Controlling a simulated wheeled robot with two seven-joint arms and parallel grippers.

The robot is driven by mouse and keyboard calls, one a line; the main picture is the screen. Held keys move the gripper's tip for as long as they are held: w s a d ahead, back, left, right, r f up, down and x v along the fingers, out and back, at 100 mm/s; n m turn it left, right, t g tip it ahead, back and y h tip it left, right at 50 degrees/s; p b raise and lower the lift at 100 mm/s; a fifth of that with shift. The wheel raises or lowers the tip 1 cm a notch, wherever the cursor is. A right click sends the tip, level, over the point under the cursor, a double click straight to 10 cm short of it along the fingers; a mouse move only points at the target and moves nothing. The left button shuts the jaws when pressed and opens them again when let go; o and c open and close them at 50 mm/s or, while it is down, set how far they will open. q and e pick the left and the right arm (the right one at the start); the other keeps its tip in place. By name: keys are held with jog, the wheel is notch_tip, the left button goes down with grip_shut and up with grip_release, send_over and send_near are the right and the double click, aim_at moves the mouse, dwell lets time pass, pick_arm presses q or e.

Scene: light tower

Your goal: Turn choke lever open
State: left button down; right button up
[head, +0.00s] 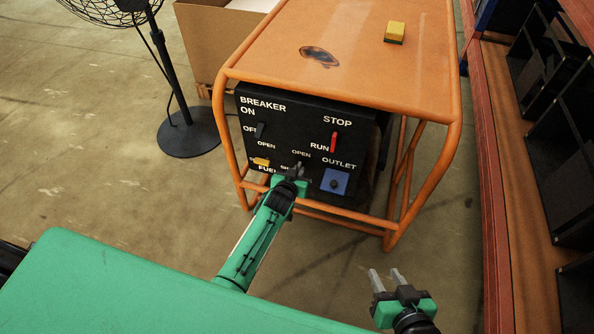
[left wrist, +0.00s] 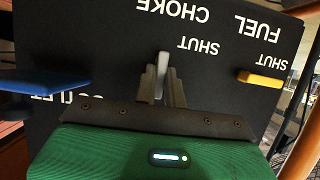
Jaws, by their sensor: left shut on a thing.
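The black control panel (head: 290,125) of the orange-framed generator faces me. The grey choke lever (left wrist: 162,72) shows in the left wrist view, where the picture is upside down, near the CHOKE and SHUT labels. My left gripper (left wrist: 163,92) is shut on this lever, with one finger on each side. In the head view my left gripper (head: 298,170) is at the lower middle of the panel and hides most of the lever. My right gripper (head: 386,275) is open and empty, low in front of the generator and apart from it.
The yellow fuel lever (head: 261,162), the red switch (head: 334,142), the black breaker switch (head: 260,130) and the blue outlet (head: 335,182) surround the lever. A yellow sponge-like block (head: 395,31) lies on top. A fan (head: 187,132) stands left; shelving (head: 499,180) is right.

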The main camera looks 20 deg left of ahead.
jog(key=shift+d, duration=0.1)
dwell(0.3)
pick_arm(q)
jog(key=c, duration=1.5)
grip_release()
